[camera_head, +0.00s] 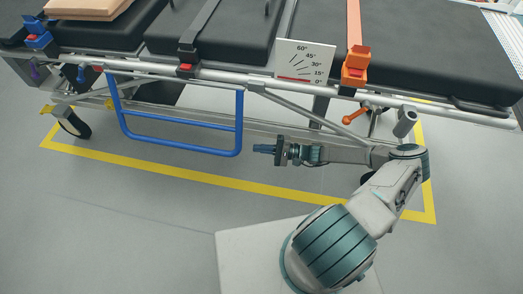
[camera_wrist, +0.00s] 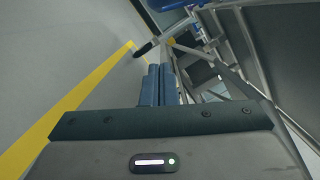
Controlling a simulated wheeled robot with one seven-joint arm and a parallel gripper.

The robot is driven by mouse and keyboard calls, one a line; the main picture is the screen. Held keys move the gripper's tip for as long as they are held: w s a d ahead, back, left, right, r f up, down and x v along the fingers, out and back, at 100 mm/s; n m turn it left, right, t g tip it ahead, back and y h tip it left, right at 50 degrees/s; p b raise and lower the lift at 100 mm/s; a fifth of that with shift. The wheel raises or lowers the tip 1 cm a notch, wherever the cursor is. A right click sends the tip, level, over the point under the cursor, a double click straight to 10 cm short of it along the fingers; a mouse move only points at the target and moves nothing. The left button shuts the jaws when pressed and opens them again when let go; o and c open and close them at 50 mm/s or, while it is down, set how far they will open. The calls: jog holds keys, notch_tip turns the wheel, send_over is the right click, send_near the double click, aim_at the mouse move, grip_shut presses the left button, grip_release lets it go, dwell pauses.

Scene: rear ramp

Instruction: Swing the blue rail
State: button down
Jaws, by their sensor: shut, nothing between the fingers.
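The blue rail (camera_head: 180,147) is a tubular frame that hangs down from the near side of the stretcher in the head view. Its right post reaches down from the silver side bar, and its lower bar runs a little above the floor. My gripper (camera_head: 257,148) is shut and empty, just right of the rail's lower right corner, with its fingers pointing left toward it. A small gap shows between the fingertips and the rail. In the wrist view my gripper (camera_wrist: 160,75) shows its two blue fingers side by side. I cannot make out the rail clearly there.
The stretcher (camera_head: 210,47) has black pads, straps and an angle plate (camera_head: 305,62). An orange buckle (camera_head: 355,66) and an orange lever (camera_head: 355,116) sit to the right. A caster wheel (camera_head: 75,125) stands at left. Yellow floor lines (camera_head: 200,177) border it; grey floor in front is clear.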

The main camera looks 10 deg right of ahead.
jog(key=s+a+r+b, duration=0.1)
jog(key=a+r, duration=0.1)
jog(key=a, duration=0.5)
jog(key=shift+s+a+r, duration=0.25)
jog(key=shift+a, duration=0.1)
